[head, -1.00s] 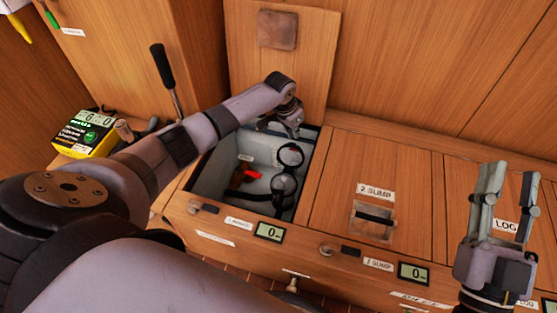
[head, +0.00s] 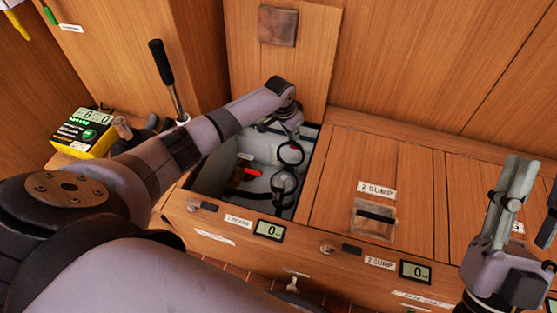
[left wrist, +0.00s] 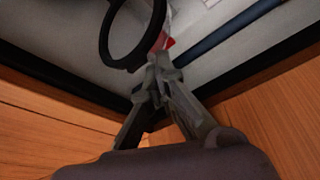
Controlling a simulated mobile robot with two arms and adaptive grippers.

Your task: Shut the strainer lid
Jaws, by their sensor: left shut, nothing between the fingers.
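The strainer sits in the open white-lined compartment. It shows as a black-rimmed ring (head: 283,183) with a second black ring (head: 290,153) just behind it, raised and apparently the lid. In the left wrist view a black ring (left wrist: 138,58) is close beside the fingertips; I cannot tell if they touch. My left gripper (head: 292,131) is shut and empty at the compartment's back right; its fingers are partly hidden. It also shows in the left wrist view (left wrist: 157,66). My right gripper (head: 532,180) is open and empty above the counter at the far right.
A red handle (head: 254,172) lies left of the strainer. The compartment's wooden cover (head: 296,75) stands upright behind it. A closed hatch marked SUMP (head: 373,218) is to the right. A yellow meter (head: 84,132) and a black-gripped lever (head: 163,65) stand left.

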